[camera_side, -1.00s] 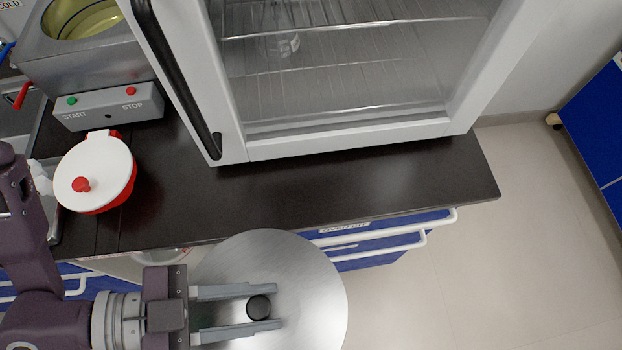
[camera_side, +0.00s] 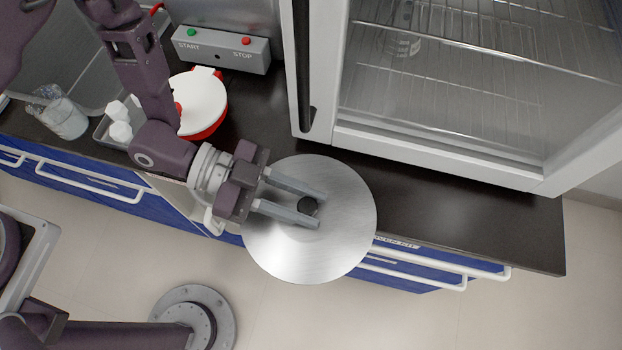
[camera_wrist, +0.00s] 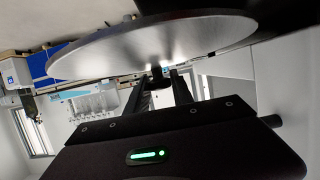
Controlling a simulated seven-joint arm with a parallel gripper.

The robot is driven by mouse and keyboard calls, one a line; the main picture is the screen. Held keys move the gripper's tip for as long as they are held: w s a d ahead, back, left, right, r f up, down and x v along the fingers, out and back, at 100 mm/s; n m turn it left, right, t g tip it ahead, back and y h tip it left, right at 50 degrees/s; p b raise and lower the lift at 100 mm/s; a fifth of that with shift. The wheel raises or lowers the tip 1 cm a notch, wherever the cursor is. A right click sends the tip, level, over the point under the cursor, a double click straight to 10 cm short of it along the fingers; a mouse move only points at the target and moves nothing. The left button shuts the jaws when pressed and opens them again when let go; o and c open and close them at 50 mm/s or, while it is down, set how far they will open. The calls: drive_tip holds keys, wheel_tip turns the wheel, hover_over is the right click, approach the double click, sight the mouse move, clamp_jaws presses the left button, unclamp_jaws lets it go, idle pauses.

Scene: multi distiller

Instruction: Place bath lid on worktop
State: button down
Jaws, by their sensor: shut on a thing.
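The bath lid (camera_side: 335,240) is a round, brushed-metal disc with a black knob (camera_side: 308,206) at its centre. My gripper (camera_side: 305,210) is shut on the knob, one finger on each side. In the side view the lid overlaps the front edge of the dark worktop (camera_side: 440,215), part over the worktop and part over the drawers and floor. I cannot tell its height above the worktop. In the wrist view the lid (camera_wrist: 190,40) fills the upper part beyond my fingers (camera_wrist: 162,88).
A glass-fronted cabinet (camera_side: 440,155) stands at the back of the worktop. A white and red lidded pot (camera_side: 202,105) is left of the lid, near the START/STOP box (camera_side: 222,50). White blocks in a tray (camera_side: 121,130) and a glass beaker (camera_side: 62,117) are further left. The worktop's right part is clear.

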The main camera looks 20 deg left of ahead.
sight(311, 186)
drive_tip(key=w, duration=0.3)
drive_tip(key=shift+w, duration=0.3)
drive_tip(key=shift+f, duration=0.1)
drive_tip(key=shift+f, duration=0.15)
drive_tip(key=c, duration=1.1)
unclamp_jaws()
